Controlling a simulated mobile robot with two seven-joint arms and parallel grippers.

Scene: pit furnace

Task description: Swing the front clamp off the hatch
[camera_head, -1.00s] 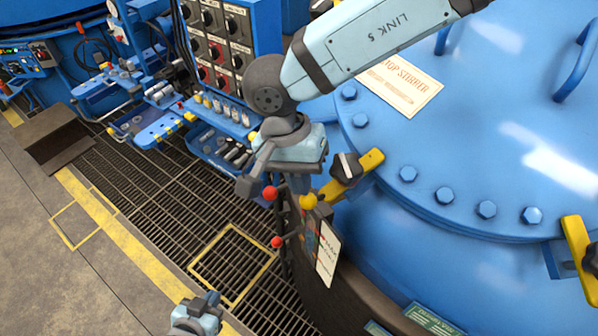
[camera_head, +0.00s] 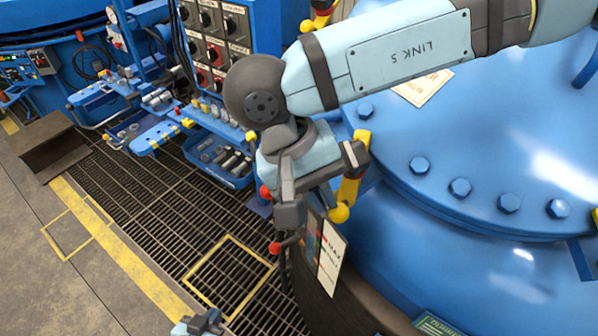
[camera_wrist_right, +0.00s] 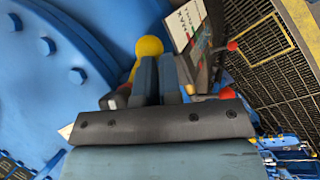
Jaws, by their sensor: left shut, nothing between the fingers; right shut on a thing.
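The front clamp (camera_head: 350,188) is a yellow bar with a yellow ball at its lower end, at the left rim of the blue hatch (camera_head: 470,130). The bar stands steeply in the picture, beside the rim bolts. My right gripper (camera_wrist_right: 158,62) is shut at the clamp. In the wrist view the yellow ball (camera_wrist_right: 149,46) shows just beyond its blue fingers. In the head view my right wrist hides the fingers and part of the clamp. My left gripper (camera_head: 200,324) is shut and empty at the bottom edge, partly cut off.
A second yellow clamp (camera_head: 595,217) shows at the right edge, another (camera_head: 321,17) at the top. Red-ball levers (camera_head: 274,248) and a label plate (camera_head: 331,257) stand below my right wrist. A switch panel (camera_head: 213,45) is behind. Floor grating (camera_head: 150,200) lies open at left.

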